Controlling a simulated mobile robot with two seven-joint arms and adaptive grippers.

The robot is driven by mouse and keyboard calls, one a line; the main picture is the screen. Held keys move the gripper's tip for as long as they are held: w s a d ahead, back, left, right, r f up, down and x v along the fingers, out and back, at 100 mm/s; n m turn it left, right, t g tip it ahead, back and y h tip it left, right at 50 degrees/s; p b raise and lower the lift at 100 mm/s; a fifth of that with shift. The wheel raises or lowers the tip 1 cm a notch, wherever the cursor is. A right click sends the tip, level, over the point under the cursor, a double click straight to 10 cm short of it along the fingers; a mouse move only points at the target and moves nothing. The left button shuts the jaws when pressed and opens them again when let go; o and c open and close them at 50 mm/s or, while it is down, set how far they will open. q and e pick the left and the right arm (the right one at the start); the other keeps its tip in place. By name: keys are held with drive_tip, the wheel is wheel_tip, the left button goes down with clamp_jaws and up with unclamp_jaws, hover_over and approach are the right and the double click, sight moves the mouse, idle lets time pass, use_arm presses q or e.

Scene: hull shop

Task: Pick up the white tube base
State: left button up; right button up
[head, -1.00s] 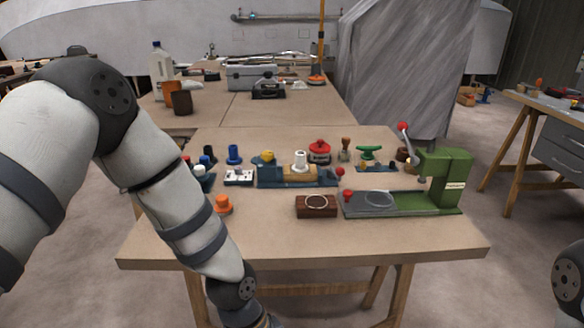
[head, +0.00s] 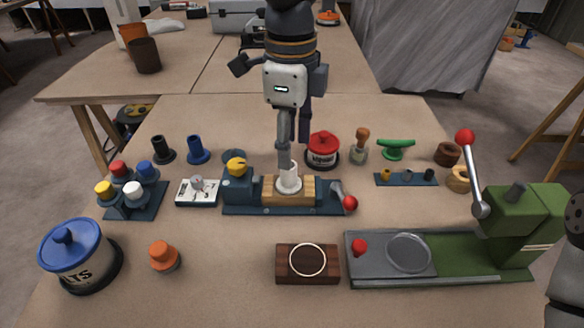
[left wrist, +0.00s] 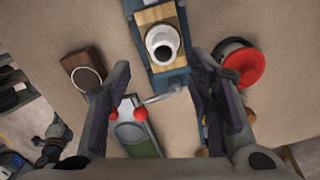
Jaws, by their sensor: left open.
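The white tube base (head: 289,180) stands upright on a wooden block (head: 272,190) in the blue vise (head: 238,190) at the middle of the table. In the left wrist view the tube base (left wrist: 163,44) shows from above as a white ring with a dark opening. My left gripper (head: 294,152) points down just above and behind the tube base; one finger partly overlaps it in the head view. In the left wrist view the gripper (left wrist: 162,88) is open and empty, with the tube base beyond its fingertips.
A red-lidded pot (head: 322,150) stands close behind the vise, right of the gripper. The vise handle has a red knob (head: 350,204). A green press (head: 520,225) stands at right, a dark wooden block (head: 308,279) in front. Bare table lies front left of centre.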

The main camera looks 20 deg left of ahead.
sight(289, 175)
use_arm(q)
drive_tip(key=f, duration=0.7)
drive_tip(key=shift+w+a, duration=0.15)
drive_tip(key=shift+a, duration=0.1)
drive_tip(key=shift+r, duration=0.1)
clamp_jaws()
